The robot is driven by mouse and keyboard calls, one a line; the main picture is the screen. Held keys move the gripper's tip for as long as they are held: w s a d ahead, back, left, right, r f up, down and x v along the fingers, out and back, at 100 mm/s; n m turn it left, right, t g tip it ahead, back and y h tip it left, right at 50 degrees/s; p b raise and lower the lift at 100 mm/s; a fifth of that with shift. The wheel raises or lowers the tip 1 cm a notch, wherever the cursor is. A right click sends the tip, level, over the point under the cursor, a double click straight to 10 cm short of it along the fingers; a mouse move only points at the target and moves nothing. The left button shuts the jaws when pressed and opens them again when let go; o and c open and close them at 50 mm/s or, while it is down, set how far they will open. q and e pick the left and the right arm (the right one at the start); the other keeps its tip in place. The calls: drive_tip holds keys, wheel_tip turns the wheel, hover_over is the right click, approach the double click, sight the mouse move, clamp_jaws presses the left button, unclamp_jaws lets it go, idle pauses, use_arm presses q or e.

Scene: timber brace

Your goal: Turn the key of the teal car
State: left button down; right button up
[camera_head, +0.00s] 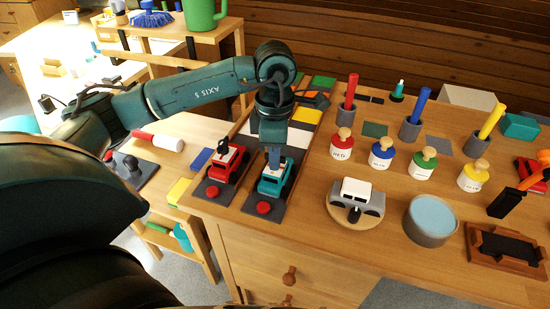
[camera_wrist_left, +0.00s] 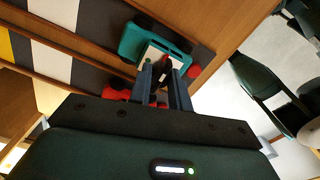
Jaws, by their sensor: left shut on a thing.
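The teal toy car (camera_head: 270,187) stands on a dark grey lane at the front left of the wooden table, behind a red button (camera_head: 264,208). In the left wrist view the car (camera_wrist_left: 130,42) is just beyond my fingers. My left gripper (camera_head: 273,160) points down over the car's roof. In the left wrist view its two fingers (camera_wrist_left: 164,82) are nearly together at the pale roof, shut on the small key, which they mostly hide. I cannot tell how far the key is turned. My right gripper is in neither view.
A red car (camera_head: 223,165) stands close on the left, with its own red button (camera_head: 212,191). The table's front edge is close to the cars.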

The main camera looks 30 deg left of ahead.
use_arm(q)
drive_tip(key=shift+m+b, duration=0.55)
drive_tip(key=shift+m, duration=0.65)
drive_tip(key=c, duration=1.3)
unclamp_jaws()
wheel_tip(320, 180, up, 13)
drive_tip(key=p, duration=0.2)
drive_tip(key=shift+r, duration=0.1)
